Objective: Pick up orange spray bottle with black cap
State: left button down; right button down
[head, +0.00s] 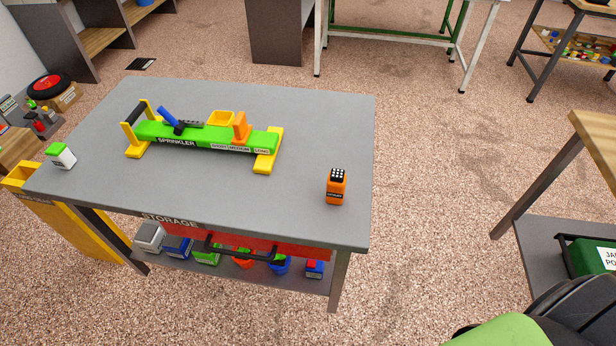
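The orange spray bottle with black cap (337,190) stands upright on the grey steel table (210,185), near its right front corner. It has a dark label on its front, and its dark top shows several white spots. Nothing touches it. Neither of my grippers is in view.
A green and yellow sprinkler toy (205,137) lies across the table's back half. A small white box with a green top (60,155) stands at the left edge. A lower shelf holds several small containers. A wooden-topped table (597,130) stands right, with floor between.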

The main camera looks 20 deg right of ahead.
aim_at(336, 185)
jog(key=l+u, duration=0.15)
jog(key=u, duration=0.35)
jog(key=k+l+u, duration=0.1)
jog(key=u, duration=0.4)
jog(key=k+l+u, duration=0.1)
jog(key=u, duration=0.4)
jog(key=k+u, duration=0.1)
jog(key=u, duration=0.4)
jog(key=k+l+u, duration=0.15)
jog(key=u, duration=0.3)
jog(key=k+l+u, duration=0.2)
jog(key=u, duration=0.25)
jog(key=k+u, duration=0.15)
jog(key=u, duration=0.25)
jog(key=k+l+u, duration=0.1)
jog(key=k+u, duration=0.15)
jog(key=u, duration=0.2)
jog(key=k+l+z, duration=0.45)
jog(key=k, duration=0.2)
jog(key=k+l+z, duration=0.4)
jog(key=l, duration=0.4)
jog(key=k+l+z, duration=0.15)
jog(key=l, duration=0.2)
jog(key=k+l+z, duration=0.1)
jog(key=l, duration=0.25)
jog(key=k, duration=0.05)
